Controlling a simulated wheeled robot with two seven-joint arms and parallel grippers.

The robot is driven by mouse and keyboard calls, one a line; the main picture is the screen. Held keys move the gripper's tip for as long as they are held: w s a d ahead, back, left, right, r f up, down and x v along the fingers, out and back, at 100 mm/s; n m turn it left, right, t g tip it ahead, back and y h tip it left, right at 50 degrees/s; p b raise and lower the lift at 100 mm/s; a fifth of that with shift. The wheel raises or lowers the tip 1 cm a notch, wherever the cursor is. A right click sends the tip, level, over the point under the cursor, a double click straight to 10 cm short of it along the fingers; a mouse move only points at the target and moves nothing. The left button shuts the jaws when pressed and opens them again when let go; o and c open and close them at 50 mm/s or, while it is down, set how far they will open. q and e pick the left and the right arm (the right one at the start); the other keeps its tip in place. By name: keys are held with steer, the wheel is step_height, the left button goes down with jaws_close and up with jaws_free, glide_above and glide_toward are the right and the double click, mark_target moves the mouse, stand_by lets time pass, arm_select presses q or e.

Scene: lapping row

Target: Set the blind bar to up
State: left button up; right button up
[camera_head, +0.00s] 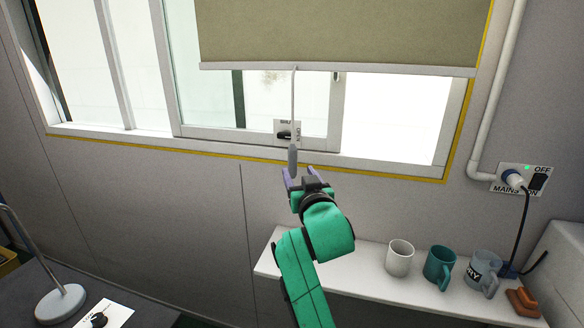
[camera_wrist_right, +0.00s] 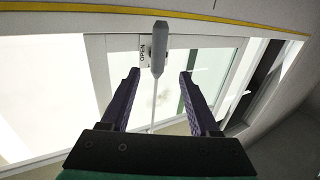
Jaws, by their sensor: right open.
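An olive roller blind (camera_head: 340,30) covers the upper part of the window, with its pale bottom bar (camera_head: 340,69) across the panes. A thin cord hangs from the bar to a grey pull handle (camera_head: 293,159). The handle also shows in the right wrist view (camera_wrist_right: 159,48). My right gripper (camera_head: 299,175) is open below and around the handle's lower end in the head view. My left gripper is not in view.
A small label plate (camera_head: 287,131) is on the window frame behind the cord. A shelf (camera_head: 400,290) below right holds a white mug (camera_head: 399,258), a teal mug (camera_head: 439,265) and a grey mug (camera_head: 483,272). A lamp base (camera_head: 60,303) stands lower left.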

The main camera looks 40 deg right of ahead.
mark_target(294, 160)
steer(key=p+x, duration=0.1)
steer(key=x, duration=0.8)
steer(key=shift+s+d+r+p, duration=0.1)
steer(key=shift+d+r+p, duration=0.1)
steer(key=shift+p, duration=0.2)
steer(key=shift+w+d+f, duration=0.1)
steer(key=shift+w, duration=0.3)
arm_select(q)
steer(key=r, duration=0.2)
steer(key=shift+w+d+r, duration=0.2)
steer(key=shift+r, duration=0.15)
arm_select(e)
jaws_close()
